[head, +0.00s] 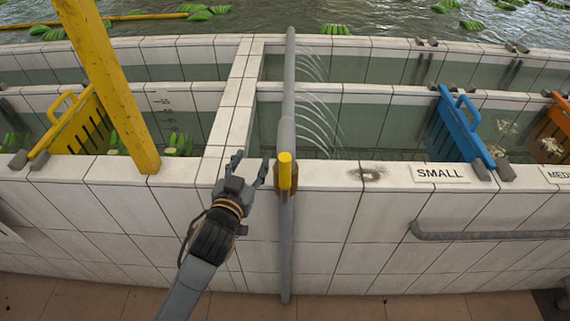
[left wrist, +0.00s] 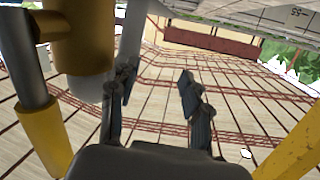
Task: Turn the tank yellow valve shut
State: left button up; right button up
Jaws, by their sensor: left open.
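The yellow valve (head: 285,171) sits on the grey vertical pipe (head: 287,230) at the front of the tiled tank. Its yellow lever appears upright, roughly in line with the pipe. My left gripper (head: 251,167) is open and empty just left of the valve, its fingers pointing up, with a small gap between them. In the left wrist view the open fingers (left wrist: 157,84) show in the middle, with the yellow valve body (left wrist: 85,40) close by at upper left. My right gripper is not in view.
A yellow post (head: 112,85) rises left of my arm. The white tiled tank wall (head: 330,225) runs across the front. A grey rail (head: 490,235) is to the right, below the SMALL label (head: 440,173). Water sprays from the pipe.

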pick_arm(q)
jog(key=s+d+r+m+t+h, duration=0.15)
jog(key=d+r+m+h, duration=0.3)
jog(key=r, duration=0.55)
jog(key=s+d+r+m+h, duration=0.25)
jog(key=d+r+h, duration=0.2)
jog(key=r, duration=0.45)
jog(key=s+d+r+m+h, duration=0.1)
jog(key=d+r+m+h, duration=0.4)
jog(key=r, duration=0.5)
jog(key=s+d+m+g+h, duration=0.3)
jog(key=s+d+m+g, duration=0.9)
jog(key=m+g, duration=0.9)
jog(key=n+t+y, duration=0.3)
jog(key=y, duration=1.7)
send_over(285, 177)
jog(key=w, duration=0.1)
jog(key=f, duration=1.2)
jog(key=shift+w+f+p, duration=0.2)
jog(key=shift+p, duration=0.2)
jog(key=shift+a+f, duration=0.15)
jog(key=shift+f, duration=0.05)
notch_tip(285, 177, down, 12)
jog(key=p, duration=0.4)
jog(key=shift+f+p, duration=0.4)
jog(key=shift+f, duration=0.25)
